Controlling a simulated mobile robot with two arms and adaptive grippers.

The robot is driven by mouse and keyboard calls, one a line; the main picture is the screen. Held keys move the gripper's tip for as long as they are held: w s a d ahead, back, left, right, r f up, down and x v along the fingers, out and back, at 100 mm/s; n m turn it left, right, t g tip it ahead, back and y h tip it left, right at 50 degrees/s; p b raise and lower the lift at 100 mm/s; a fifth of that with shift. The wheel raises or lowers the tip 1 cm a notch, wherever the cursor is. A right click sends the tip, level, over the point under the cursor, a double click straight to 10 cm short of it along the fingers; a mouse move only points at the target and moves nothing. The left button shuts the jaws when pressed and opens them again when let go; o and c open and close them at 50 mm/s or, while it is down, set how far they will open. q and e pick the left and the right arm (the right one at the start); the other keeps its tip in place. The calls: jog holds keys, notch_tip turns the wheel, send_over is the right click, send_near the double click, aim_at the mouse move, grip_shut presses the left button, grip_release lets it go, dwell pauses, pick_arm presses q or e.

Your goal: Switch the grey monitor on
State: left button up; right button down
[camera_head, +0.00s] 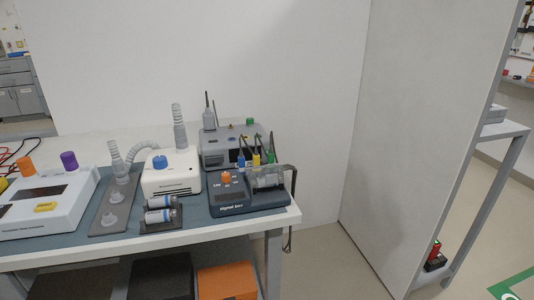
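A grey box-shaped device (220,156), which looks like the grey monitor, stands at the back right of the bench. It has a dark front panel and a green knob or button (250,121) on top. Its lower front is partly hidden by a darker blue-grey device (247,208), which has an orange knob (226,178), a small display and "Digital" lettering. Blue, yellow and green connectors (256,159) stand between the two. Whether either device is on is too small to tell. Neither of my grippers is in view.
A white device with a blue knob (171,184) and corrugated hose stands left of the grey box. A larger white unit (62,216) is further left. Two cylinders (160,217) lie on a rack in front. The bench (225,227) ends at right; floor (320,255) is clear there, before a partition (425,130).

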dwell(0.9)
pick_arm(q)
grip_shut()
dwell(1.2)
